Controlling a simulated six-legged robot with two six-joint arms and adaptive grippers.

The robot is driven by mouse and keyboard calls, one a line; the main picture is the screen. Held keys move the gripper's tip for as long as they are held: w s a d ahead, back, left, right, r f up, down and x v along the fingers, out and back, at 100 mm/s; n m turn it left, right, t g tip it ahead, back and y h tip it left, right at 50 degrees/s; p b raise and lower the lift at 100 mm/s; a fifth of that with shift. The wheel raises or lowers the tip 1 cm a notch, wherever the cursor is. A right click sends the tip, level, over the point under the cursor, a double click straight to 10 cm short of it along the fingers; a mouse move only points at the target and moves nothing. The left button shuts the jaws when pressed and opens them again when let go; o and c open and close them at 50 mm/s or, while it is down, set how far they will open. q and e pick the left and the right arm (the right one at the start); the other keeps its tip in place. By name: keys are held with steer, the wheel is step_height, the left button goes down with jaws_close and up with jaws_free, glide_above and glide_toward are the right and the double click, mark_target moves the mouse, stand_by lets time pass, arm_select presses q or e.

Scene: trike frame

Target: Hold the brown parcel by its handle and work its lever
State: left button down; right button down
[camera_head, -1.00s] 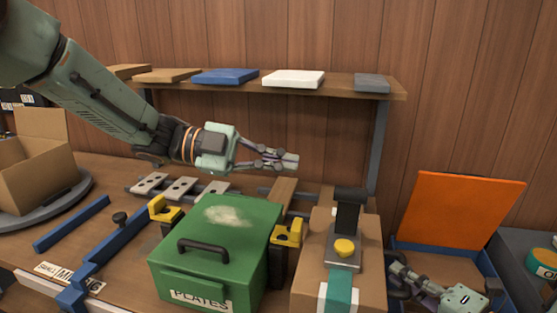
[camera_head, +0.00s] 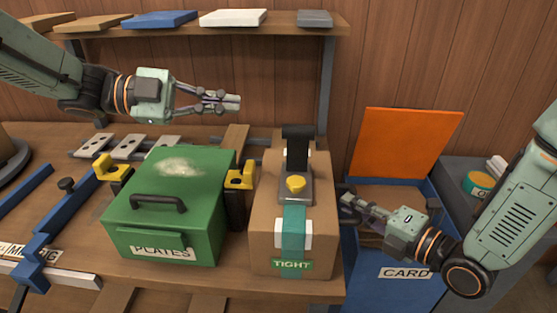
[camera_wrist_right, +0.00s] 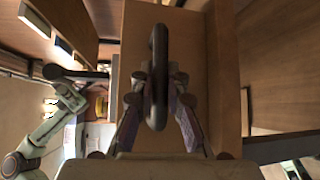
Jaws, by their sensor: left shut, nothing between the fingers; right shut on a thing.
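The brown parcel (camera_head: 262,225) stands on the bench, with a teal strap down its front and a green TIGHT label. On its top is a grey buckle plate with a yellow knob (camera_head: 295,184) and a black lever (camera_head: 297,147) standing up. My right gripper (camera_head: 350,200) is at the parcel's right side. In the right wrist view its fingers (camera_wrist_right: 158,95) are shut on the dark handle (camera_wrist_right: 157,55), with the parcel's brown face behind. My left gripper (camera_head: 236,102) is shut and empty, in the air behind and left of the lever.
A green PLATES box (camera_head: 125,222) stands left of the parcel, between yellow-topped clamps (camera_head: 240,178). A blue CARD bin (camera_head: 375,283) with an orange lid (camera_head: 410,140) is at right. A shelf (camera_head: 270,28) holding flat pieces runs above the bench.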

stand_by(0.3)
arm_select(q)
steer(key=v, duration=1.2)
arm_select(e)
steer(key=c, duration=1.3)
jaws_free()
arm_select(q)
steer(key=shift+s, duration=0.1)
arm_select(e)
steer(key=shift+v, duration=5.95)
